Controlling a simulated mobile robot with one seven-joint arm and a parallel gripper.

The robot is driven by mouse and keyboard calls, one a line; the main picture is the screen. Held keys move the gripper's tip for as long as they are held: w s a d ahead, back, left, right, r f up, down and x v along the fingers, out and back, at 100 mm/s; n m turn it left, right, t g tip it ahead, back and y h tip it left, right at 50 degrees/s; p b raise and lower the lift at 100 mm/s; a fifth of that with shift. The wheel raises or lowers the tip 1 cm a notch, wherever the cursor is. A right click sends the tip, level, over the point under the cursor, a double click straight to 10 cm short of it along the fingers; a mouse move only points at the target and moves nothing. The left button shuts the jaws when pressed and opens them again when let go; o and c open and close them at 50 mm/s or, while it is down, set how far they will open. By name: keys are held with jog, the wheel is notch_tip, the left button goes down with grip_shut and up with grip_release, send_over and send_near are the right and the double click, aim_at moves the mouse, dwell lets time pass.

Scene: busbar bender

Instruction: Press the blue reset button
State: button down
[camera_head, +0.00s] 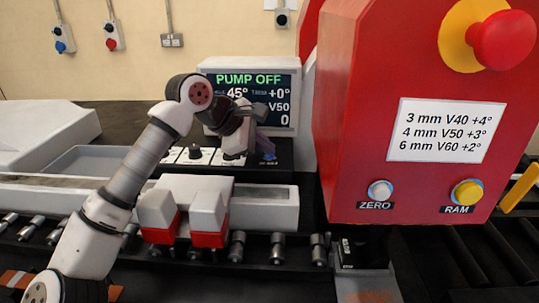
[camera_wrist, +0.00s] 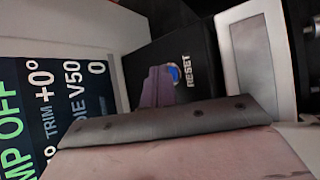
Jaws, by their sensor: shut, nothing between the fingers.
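The blue reset button (camera_wrist: 174,73) shows in the wrist view on a black panel, beside the white word RESET. My gripper (camera_wrist: 158,86) has its fingers together and empty. Its tips appear right beside the button and overlap its edge in the picture; I cannot tell whether they touch it. In the head view my gripper (camera_head: 266,148) is over the right part of the black control panel (camera_head: 272,174), below the display.
The display (camera_head: 250,82) reads PUMP OFF, 45°, trim +0°, V50 and 0. Black knobs (camera_head: 195,152) sit left on the panel. The red machine housing (camera_head: 370,130) stands close on the right, with ZERO (camera_head: 380,191), RAM (camera_head: 467,192) and a red emergency stop (camera_head: 502,38).

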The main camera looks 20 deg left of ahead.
dwell(0.3)
jog(key=shift+r+p, duration=0.35)
jog(key=shift+r, duration=0.5)
notch_tip(320, 180, up, 5)
jog(key=p, duration=0.2)
jog(key=shift+p, duration=0.35)
dwell(0.4)
